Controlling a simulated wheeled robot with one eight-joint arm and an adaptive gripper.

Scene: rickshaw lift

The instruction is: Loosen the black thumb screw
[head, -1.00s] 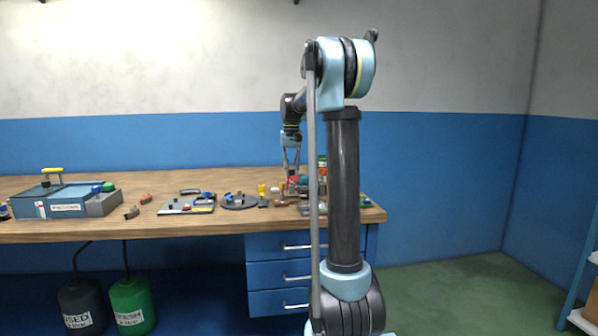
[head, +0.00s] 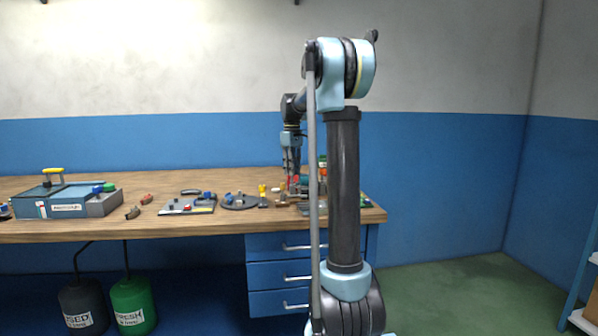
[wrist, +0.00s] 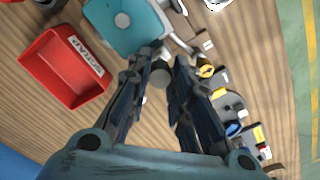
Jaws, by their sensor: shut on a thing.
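My gripper (wrist: 160,66) reaches down from the bottom of the wrist view, its two dark fingers close together at the tips. They are shut on a small round grey-topped piece (wrist: 160,77), which appears to be the black thumb screw; the fingers hide its sides and shaft. A teal fixture (wrist: 122,22) with a light disc on it lies just beyond the fingertips. In the head view my gripper (head: 291,178) points straight down at the right end of the bench, and the screw is too small to make out there.
A red scrap bin (wrist: 62,72) stands left of the fingers. Parts with yellow and blue knobs (wrist: 228,104) lie close on the right. The wooden bench (head: 230,178) also holds a grey-blue box (head: 65,202) at left. Bare wood shows between the things.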

